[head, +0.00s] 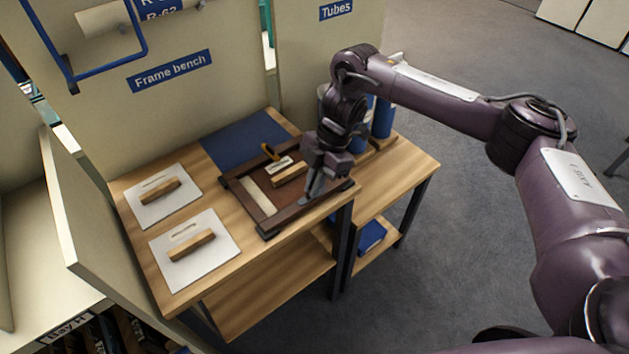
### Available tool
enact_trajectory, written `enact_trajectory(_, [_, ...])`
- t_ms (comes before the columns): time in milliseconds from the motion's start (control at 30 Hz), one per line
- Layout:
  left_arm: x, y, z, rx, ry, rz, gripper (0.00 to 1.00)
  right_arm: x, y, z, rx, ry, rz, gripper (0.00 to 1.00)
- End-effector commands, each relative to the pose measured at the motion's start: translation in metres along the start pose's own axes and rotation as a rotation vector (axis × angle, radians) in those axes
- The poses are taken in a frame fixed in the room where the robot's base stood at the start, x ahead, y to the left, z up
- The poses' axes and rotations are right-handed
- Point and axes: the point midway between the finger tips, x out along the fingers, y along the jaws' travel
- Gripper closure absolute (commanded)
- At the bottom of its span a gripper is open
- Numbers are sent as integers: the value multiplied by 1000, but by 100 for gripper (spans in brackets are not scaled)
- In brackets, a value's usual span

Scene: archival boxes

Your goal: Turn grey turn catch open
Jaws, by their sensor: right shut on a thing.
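A dark wooden frame (238,199) lies flat on the bench, with a brown back panel, a pale strip and a wooden block (289,176) inside it. My right gripper (312,194) points down at the front right side of the frame. It is shut on what seems to be the grey turn catch, which the fingers mostly hide. I cannot tell how far the catch is turned. My left gripper is not in view.
The bench (133,224) also bears two white sheets with wooden blocks at the left and a blue mat (237,139) behind the frame. Blue tubes (382,118) stand behind my right gripper. Upright panels border the bench at the back and left. Open floor lies to the right.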

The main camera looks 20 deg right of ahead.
Motion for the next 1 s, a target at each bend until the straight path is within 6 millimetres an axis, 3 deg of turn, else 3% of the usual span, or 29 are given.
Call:
enact_trajectory(467, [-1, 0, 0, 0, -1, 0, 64, -1, 1, 0, -17, -1, -4, 100])
enact_trajectory(500, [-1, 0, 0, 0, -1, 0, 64, -1, 1, 0, -17, -1, -4, 89])
enact_trajectory(633, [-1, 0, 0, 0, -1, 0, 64, -1, 1, 0, -16, -1, -4, 72])
enact_trajectory(1000, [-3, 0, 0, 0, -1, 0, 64, -8, 1, 0, -16, -2, -3, 71])
